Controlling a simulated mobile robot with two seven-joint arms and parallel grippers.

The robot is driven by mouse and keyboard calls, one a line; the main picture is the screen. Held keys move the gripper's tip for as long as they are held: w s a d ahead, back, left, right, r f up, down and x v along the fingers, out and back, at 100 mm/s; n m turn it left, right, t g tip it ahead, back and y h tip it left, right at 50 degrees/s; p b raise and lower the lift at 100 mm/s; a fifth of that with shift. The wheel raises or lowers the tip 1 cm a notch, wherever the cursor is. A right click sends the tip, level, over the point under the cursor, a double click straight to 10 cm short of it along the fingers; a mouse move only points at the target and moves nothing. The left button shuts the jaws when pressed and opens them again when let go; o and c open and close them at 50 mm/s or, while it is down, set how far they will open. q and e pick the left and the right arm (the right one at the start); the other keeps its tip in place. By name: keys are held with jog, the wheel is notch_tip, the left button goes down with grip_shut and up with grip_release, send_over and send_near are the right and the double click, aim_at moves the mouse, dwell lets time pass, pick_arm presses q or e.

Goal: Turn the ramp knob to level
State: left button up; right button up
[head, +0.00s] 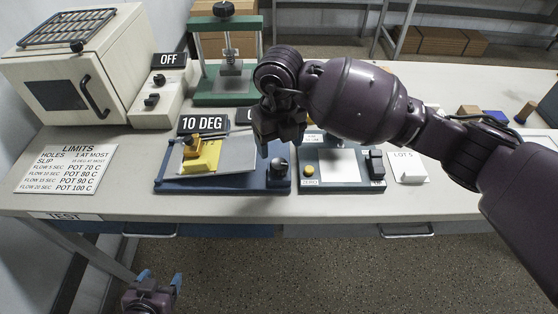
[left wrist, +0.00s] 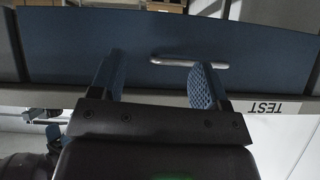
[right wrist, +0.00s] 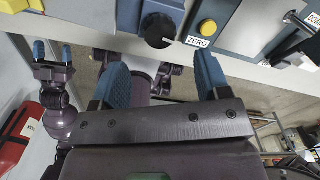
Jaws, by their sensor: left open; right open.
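The ramp (head: 222,181) is a blue base with a tilted grey plate and a yellow block (head: 203,156) on it. Its sign (head: 203,124) reads 10 DEG. The dark ramp knob (head: 279,167) is at the base's right front corner; the right wrist view shows it (right wrist: 157,30) with a white pointer mark. My right gripper (head: 279,132) hangs over the ramp's right side; its open, empty fingers (right wrist: 163,70) are apart from the knob. My left gripper (head: 160,280) is open and empty, low in front of the bench, facing a blue drawer front (left wrist: 160,45).
A balance-like device with a yellow button (head: 309,171) marked ZERO stands just right of the knob. A green press (head: 225,95) and an oven (head: 75,80) stand behind and left. A limits sheet (head: 68,168) lies left. The bench's front strip is clear.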

aim_at(279, 163)
notch_tip(279, 163, down, 7)
jog(key=shift+r+b, duration=0.1)
jog(key=shift+b, duration=0.2)
jog(key=c, duration=0.9)
